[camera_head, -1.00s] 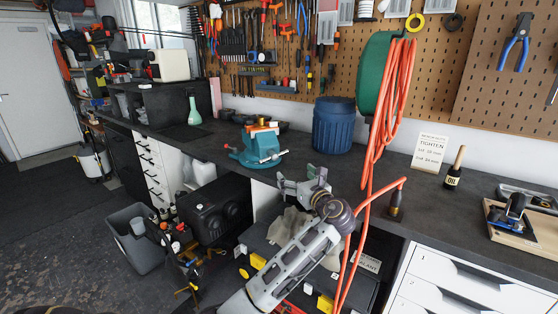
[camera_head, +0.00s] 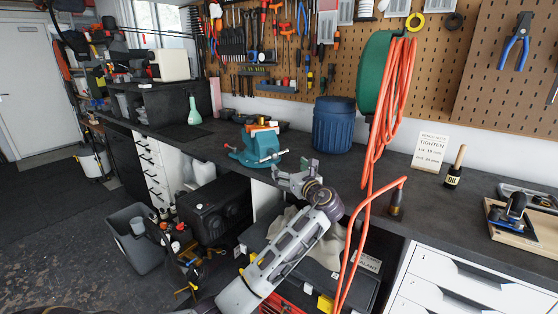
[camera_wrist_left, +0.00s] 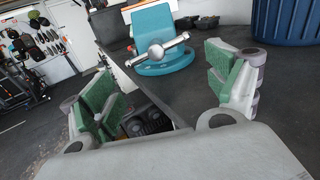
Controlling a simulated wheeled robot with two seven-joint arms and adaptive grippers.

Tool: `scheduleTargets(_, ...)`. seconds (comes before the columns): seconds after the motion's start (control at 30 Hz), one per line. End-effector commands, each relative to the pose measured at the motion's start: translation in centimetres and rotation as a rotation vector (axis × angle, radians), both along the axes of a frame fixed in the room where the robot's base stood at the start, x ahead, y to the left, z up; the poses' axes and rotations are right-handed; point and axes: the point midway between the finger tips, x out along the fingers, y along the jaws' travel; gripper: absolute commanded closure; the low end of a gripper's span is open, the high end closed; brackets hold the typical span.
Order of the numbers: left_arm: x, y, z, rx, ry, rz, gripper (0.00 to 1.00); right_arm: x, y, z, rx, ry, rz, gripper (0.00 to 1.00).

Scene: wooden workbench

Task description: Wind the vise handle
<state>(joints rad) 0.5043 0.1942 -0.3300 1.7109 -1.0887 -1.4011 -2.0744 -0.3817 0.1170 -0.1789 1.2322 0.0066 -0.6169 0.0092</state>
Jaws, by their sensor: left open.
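The teal vise (camera_head: 257,150) stands on the dark workbench near its front edge, left of the blue bin. Its silver handle bar (camera_head: 273,157) crosses the front. In the left wrist view the handle (camera_wrist_left: 156,52) is a slanted bar through a round hub, in front of the teal body (camera_wrist_left: 155,25). My left gripper (camera_head: 292,174) is just right of and in front of the vise, apart from it. In the left wrist view its green-padded fingers (camera_wrist_left: 162,92) are spread wide with nothing between them; the handle shows beyond them. My right gripper is not in view.
A blue bin (camera_head: 333,125) stands behind and right of my left gripper. An orange hose (camera_head: 383,110) hangs from a green reel, right of the arm. A sign (camera_head: 430,150) and bottle (camera_head: 454,168) stand farther right. The bench left of the vise is largely clear.

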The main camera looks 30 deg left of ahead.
Motion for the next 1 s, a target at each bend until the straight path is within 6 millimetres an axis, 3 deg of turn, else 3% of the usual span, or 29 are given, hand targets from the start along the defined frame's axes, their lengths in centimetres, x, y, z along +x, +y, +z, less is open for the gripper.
scheduleTargets(0.6, 4.5, 6.4, -0.1, -0.001, 0.001, 0.001, 0.12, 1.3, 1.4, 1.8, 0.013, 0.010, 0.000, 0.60)
scheduleTargets(1.0, 5.2, 7.5, 0.0, -0.001, 0.001, 0.001, 0.12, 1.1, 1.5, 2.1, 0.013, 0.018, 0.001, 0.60)
